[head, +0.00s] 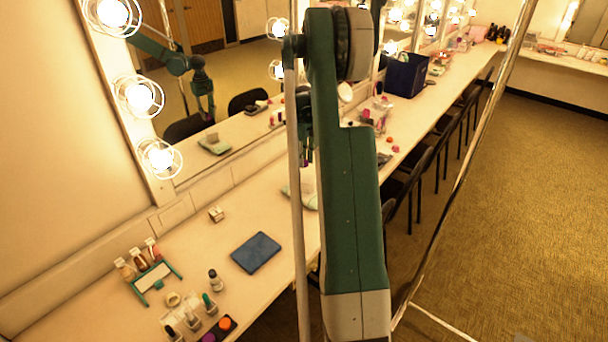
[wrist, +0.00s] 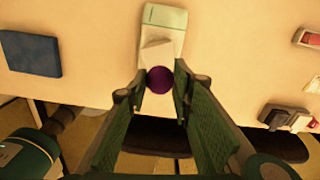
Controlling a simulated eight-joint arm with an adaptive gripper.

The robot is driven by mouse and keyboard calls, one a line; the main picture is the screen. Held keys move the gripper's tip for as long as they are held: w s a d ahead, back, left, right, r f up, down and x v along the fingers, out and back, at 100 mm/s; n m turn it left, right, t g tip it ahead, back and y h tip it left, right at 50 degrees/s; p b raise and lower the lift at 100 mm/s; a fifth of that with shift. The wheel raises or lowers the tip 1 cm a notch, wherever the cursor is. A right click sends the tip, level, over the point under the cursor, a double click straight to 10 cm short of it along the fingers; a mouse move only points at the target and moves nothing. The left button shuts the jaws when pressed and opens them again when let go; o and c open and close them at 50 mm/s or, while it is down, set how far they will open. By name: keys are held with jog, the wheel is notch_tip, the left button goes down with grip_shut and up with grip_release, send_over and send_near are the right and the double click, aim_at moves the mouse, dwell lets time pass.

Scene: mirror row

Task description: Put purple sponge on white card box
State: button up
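The purple sponge (wrist: 160,80) is a small dark round piece between the fingertips of my gripper (wrist: 160,77) in the wrist view. Both fingers appear to touch its sides, so my gripper is shut on it. The white card box (wrist: 156,54) is just beyond the sponge, which overlaps its near edge in the picture. The box stands on a pale green item (wrist: 165,18). In the head view my arm hides most of this spot; part of the white box (head: 308,186) shows beside the arm. The height gap between sponge and box is hard to tell.
A dark blue bin (head: 405,75) stands farther along. Black chairs (head: 404,190) line the front edge. A mirror runs behind, reflecting the box.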

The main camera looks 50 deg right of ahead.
aim_at(304, 178)
jog(key=shift+f, duration=1.75)
jog(key=shift+f, duration=1.85)
jog(key=shift+f, duration=0.1)
jog(key=shift+o, duration=1)
jog(key=shift+f, duration=0.1)
jog(key=o, duration=0.4)
jog(key=shift+r, duration=0.2)
